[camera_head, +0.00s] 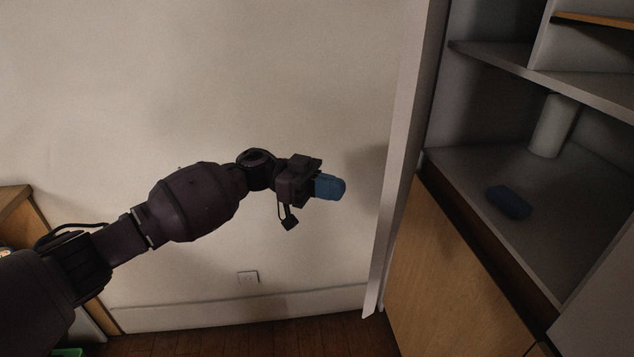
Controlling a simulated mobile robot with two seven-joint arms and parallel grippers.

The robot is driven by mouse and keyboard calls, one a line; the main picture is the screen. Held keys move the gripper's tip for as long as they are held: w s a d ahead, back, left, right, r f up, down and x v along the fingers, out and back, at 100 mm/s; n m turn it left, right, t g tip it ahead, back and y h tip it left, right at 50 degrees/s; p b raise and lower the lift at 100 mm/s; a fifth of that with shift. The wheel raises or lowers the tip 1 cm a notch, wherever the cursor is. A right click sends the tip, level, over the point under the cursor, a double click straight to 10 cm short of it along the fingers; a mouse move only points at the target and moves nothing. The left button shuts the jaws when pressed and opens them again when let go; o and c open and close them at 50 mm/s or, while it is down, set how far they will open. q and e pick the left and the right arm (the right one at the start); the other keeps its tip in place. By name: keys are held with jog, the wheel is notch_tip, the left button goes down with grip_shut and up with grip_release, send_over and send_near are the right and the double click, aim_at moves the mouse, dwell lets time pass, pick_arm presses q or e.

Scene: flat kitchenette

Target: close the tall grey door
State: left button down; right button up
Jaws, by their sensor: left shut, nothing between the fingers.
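The tall grey door (402,150) stands open at the left side of the cupboard and shows nearly edge-on as a narrow, pale upright panel. My left gripper (330,187), with blue fingertips, is shut and empty. It is in front of the pale wall, to the left of the door in the picture, with a visible gap between them. My right gripper is not in view.
The open cupboard has grey shelves (550,80), a pale cylinder (552,126) and a dark blue object (508,202). A wooden front (455,270) lies below. A grey panel (605,300) is at lower right. Wooden furniture (22,215) stands at left.

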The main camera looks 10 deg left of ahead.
pick_arm(q)
jog(key=x, duration=0.8)
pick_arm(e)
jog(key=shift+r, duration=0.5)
pick_arm(q)
jog(key=shift+d, duration=0.1)
